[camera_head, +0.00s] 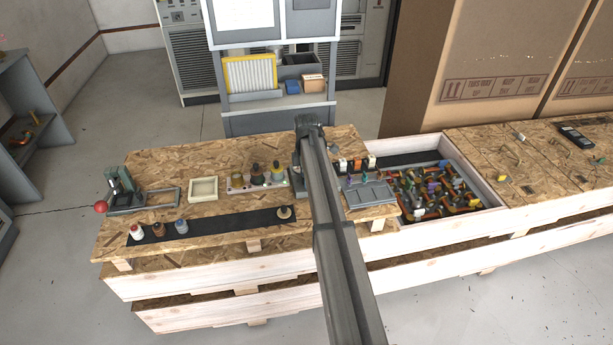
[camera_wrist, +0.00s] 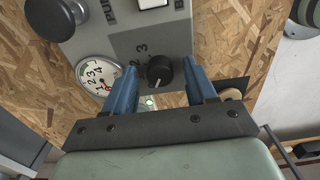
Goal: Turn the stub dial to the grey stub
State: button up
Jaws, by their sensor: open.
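In the wrist view a black round dial (camera_wrist: 160,70) with a pale pointer line sits on a grey panel (camera_wrist: 158,38). The pointer is turned toward the bottom of the picture, and the numbers 2 and 3 are printed at its upper left. My gripper (camera_wrist: 161,76) is open, its two blue fingers on either side of the dial with gaps between. I cannot tell how deep the fingertips are relative to the dial. I cannot make out a grey stub mark. In the head view my arm hides the gripper and the dial.
A white gauge (camera_wrist: 100,77) with a red needle is left of the fingers; a large black knob (camera_wrist: 56,17) is at upper left. In the head view, a black mat (camera_head: 210,228) holds several small items, and an open bin (camera_head: 476,180) of coloured parts is at right.

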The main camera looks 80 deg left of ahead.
jog(key=shift+c, duration=0.5)
grip_shut()
jog(key=shift+m, duration=0.4)
jog(key=m, duration=0.4)
jog(key=shift+m, duration=0.4)
jog(key=m, duration=1.2)
jog(key=shift+m, duration=0.4)
jog(key=m, duration=0.5)
jog(key=shift+m, duration=0.4)
